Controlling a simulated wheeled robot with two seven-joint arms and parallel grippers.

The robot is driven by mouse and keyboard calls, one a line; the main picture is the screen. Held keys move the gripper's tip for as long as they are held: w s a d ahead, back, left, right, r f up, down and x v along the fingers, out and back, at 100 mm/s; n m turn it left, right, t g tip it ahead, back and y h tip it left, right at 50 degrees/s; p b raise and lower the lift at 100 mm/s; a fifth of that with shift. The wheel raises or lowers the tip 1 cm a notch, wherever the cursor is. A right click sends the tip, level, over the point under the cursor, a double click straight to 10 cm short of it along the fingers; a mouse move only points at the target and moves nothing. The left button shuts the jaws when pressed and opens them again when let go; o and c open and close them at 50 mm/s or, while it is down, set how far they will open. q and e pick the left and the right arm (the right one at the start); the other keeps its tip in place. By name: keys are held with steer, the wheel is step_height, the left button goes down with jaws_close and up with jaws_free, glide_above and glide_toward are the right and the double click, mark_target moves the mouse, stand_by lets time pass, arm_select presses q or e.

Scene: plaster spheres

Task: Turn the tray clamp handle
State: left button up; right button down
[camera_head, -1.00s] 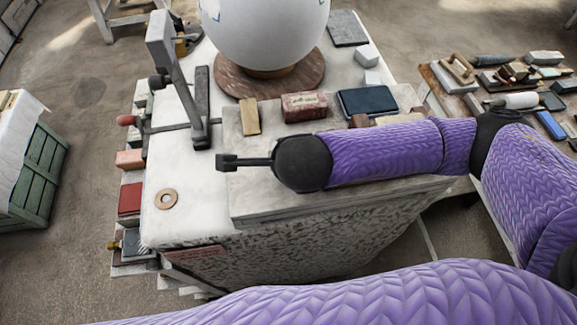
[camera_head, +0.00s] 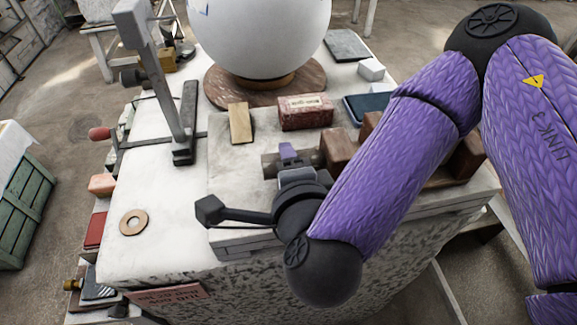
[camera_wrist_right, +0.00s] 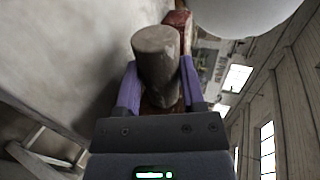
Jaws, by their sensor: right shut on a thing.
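My right gripper (camera_head: 289,157) reaches over the front of the pale stone slab, beside wooden blocks. In the right wrist view its two purple fingers (camera_wrist_right: 155,90) are shut on a dull grey, roughly cylindrical piece, which looks like the tray clamp handle (camera_wrist_right: 156,57). In the head view the gripper and my wrist largely hide this handle, so its turn angle cannot be told. A reddish-brown block shows behind it in the wrist view. My left gripper is not in view.
A large white sphere (camera_head: 262,35) rests on a round brown base (camera_head: 222,90). A grey metal upright (camera_head: 150,62) and a red-handled rod (camera_head: 100,133) stand left. A wooden block (camera_head: 240,123), a reddish box (camera_head: 305,112) and brown blocks (camera_head: 338,148) crowd the slab.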

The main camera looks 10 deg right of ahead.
stand_by(0.4)
steer(key=shift+c, duration=0.9)
jaws_free()
